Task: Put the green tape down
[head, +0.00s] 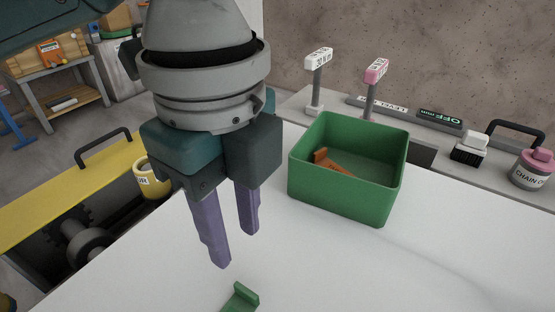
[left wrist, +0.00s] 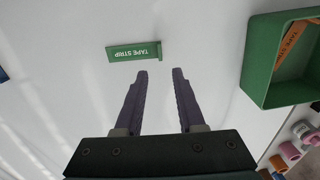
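The green tape (head: 240,299), a flat strip with one raised end, lies on the white slab (head: 300,262) at the bottom of the head view. In the left wrist view the green tape (left wrist: 132,51) shows its "TAPE STRIP" label, just beyond the fingertips. My left gripper (head: 238,248) is open above the slab, with its purple fingers apart. In the left wrist view my left gripper (left wrist: 158,72) has nothing between its fingers, and the tape is clear of them. My right gripper is not in view.
A green bin (head: 346,203) stands on the slab to the right, with an orange strip (head: 331,163) inside. Behind it are two small signs (head: 318,60) and a pink-lidded jar (head: 534,168). A yellow mug (head: 150,180) stands at the left. The slab's front right is clear.

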